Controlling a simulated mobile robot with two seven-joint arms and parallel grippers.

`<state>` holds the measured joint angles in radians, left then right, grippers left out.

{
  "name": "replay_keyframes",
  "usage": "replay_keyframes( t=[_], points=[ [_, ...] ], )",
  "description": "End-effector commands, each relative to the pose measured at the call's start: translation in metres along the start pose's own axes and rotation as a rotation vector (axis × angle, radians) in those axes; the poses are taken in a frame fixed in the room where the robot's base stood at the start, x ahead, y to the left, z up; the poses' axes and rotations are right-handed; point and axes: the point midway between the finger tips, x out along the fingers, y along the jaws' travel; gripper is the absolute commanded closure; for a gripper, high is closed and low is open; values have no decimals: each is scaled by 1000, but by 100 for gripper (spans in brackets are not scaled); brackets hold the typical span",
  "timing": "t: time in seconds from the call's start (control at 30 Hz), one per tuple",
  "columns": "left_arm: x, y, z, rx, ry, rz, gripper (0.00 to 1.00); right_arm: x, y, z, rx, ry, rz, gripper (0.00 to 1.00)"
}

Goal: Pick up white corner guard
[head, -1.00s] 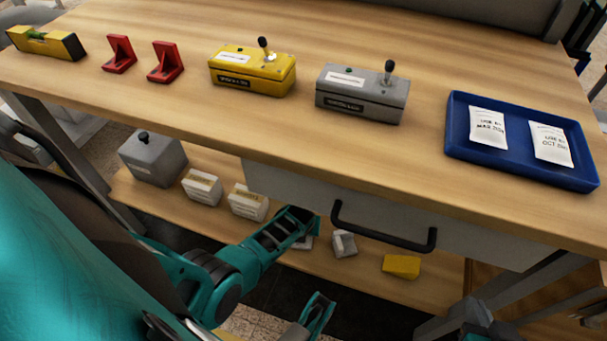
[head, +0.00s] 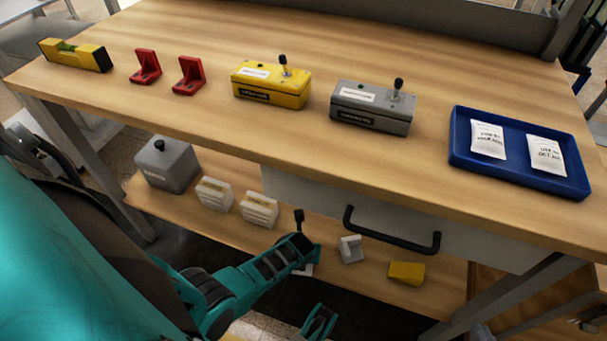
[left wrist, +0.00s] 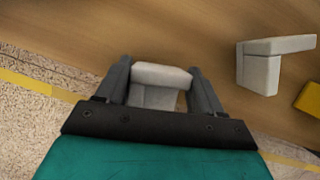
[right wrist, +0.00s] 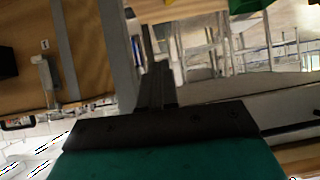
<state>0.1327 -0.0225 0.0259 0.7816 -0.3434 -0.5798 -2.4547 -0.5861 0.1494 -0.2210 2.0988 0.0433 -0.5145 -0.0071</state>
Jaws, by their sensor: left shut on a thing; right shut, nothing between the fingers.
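My left gripper (left wrist: 160,73) is shut on a white corner guard (left wrist: 153,97), with one finger on each side of it. In the head view a small pale part of this guard (head: 304,270) shows at the end of my left arm, by the lower shelf's front edge; the arm hides the rest. I cannot tell its exact height above the shelf. A second white-grey corner guard (head: 350,249) stands on the lower shelf to the right, apart from the gripper; it also shows in the left wrist view (left wrist: 262,70). My right gripper (right wrist: 160,85) is shut and empty, away from the guards.
A yellow block (head: 406,273) lies right of the second guard. White boxes (head: 259,210) and a grey box (head: 165,165) stand left on the lower shelf (head: 330,273). The drawer handle (head: 392,230) juts out above. The tabletop holds control boxes, red brackets and a blue tray (head: 520,190).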

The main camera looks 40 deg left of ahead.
Motion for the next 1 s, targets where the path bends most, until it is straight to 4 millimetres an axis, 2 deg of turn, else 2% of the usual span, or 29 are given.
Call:
replay_keyframes(
  t=[0.03, 0.33, 0.67, 0.77, 1.0],
  points=[
    [0, 0, 0, 0, 0, 0, 31, 0, 0, 0, 0, 0, 0, 100],
    [0, 0, 0, 0, 0, 0, 3, 0, 0, 0, 0, -1, 0, 100],
    [-5, 0, 1, 0, 0, 0, 3, -2, -1, -4, 2, 1, 0, 100],
    [-16, 1, 1, 0, 1, 1, 3, -7, -1, -12, 3, 5, 2, 100],
    [-58, 1, 2, 2, 1, 1, 3, -23, 1, -30, 3, 1, 12, 100]
  ],
)
